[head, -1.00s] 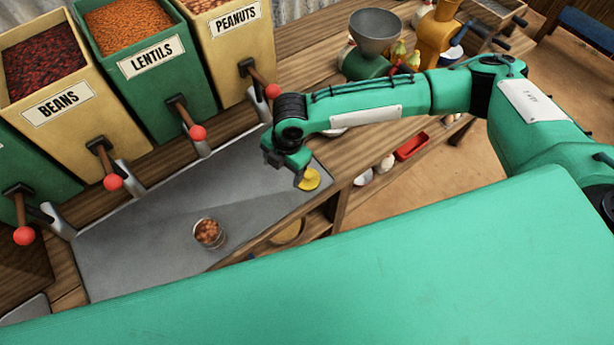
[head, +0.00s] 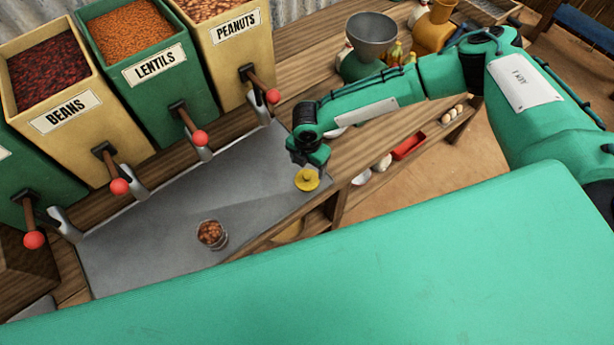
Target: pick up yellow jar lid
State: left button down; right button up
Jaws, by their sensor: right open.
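The yellow jar lid (head: 306,180) lies on the right end of the grey metal counter sheet, near its front edge. It is round with a small raised middle. My right gripper (head: 304,164) is just above and behind the lid, pointing down, open and empty. Whether its fingertips touch the lid cannot be told. A small glass jar (head: 211,235) filled with brown nuts or beans stands on the sheet to the lower left of the lid. My left gripper is out of view.
Dispensers of beans (head: 62,118), lentils (head: 157,66) and peanuts (head: 237,30) line the back, their red-knobbed levers jutting over the metal sheet (head: 150,245). A grey-hopper grinder (head: 371,38) stands at the far right. The sheet's middle is clear.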

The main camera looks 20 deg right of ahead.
aim_at(308, 175)
jog(key=shift+s+f+p, duration=0.15)
jog(key=shift+f+p, duration=0.4)
jog(key=shift+f, duration=0.05)
notch_tip(308, 175, down, 3)
jog(key=shift+f+p, duration=0.1)
jog(key=shift+p, duration=0.6)
jog(key=shift+f, duration=0.5)
jog(key=c, duration=0.6)
